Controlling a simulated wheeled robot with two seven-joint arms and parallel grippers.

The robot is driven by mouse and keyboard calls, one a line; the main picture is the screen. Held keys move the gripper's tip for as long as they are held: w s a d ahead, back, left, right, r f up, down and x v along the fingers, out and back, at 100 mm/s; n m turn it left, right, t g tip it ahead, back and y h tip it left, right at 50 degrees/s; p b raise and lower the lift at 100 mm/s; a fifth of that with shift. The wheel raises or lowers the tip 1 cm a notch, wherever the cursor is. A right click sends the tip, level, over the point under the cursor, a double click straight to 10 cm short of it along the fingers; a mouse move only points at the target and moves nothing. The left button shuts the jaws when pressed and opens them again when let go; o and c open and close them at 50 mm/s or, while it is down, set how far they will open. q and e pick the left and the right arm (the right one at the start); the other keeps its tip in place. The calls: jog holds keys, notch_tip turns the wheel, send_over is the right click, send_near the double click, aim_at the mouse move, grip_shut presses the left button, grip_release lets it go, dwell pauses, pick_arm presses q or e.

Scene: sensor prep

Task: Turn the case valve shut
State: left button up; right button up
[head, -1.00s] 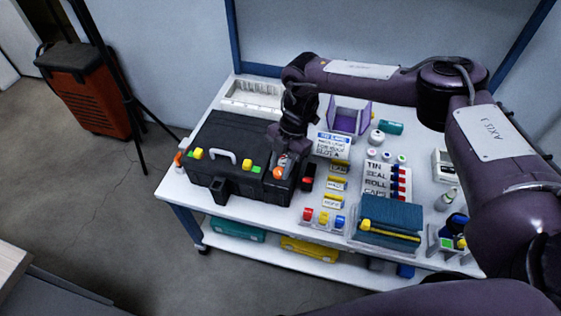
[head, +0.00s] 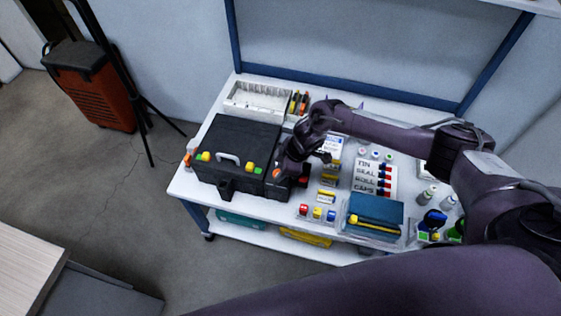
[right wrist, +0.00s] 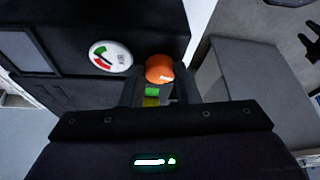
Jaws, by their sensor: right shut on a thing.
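The black case (head: 235,150) stands on the left of the white bench, with a pale handle and yellow and green latches on its front. Its valve is an orange knob (head: 276,173) at the right end, which also shows in the right wrist view (right wrist: 160,68). My right gripper (head: 281,176) reaches it from the right and is shut on the knob; the fingertips are partly hidden. A round gauge (right wrist: 110,57) with green and red bands sits beside the knob; its reading is too small to tell. My left gripper is not in view.
A white bin (head: 256,101) stands behind the case. Right of the case are yellow labelled blocks (head: 327,182), colored caps (head: 317,213) and a teal box (head: 374,212). A tripod and an orange case (head: 92,97) stand on the floor at left.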

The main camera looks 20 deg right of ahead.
jog(key=m+p, duration=0.2)
jog(key=m+t+p, duration=0.1)
jog(key=shift+s+a+r+m+h+p, duration=0.15)
jog(key=shift+r+m+h+p, duration=0.1)
jog(key=shift+m+h+p, duration=0.15)
jog(key=shift+f+m+t+h+p, duration=0.2)
jog(key=shift+m+t+h+p, duration=0.3)
jog(key=shift+m+p, duration=0.95)
jog(key=shift+m, duration=0.35)
jog(key=o, duration=1)
jog(key=shift+c, duration=0.2)
jog(key=v, duration=0.7)
jog(key=shift+s+r, duration=0.2)
jog(key=shift+r, duration=0.1)
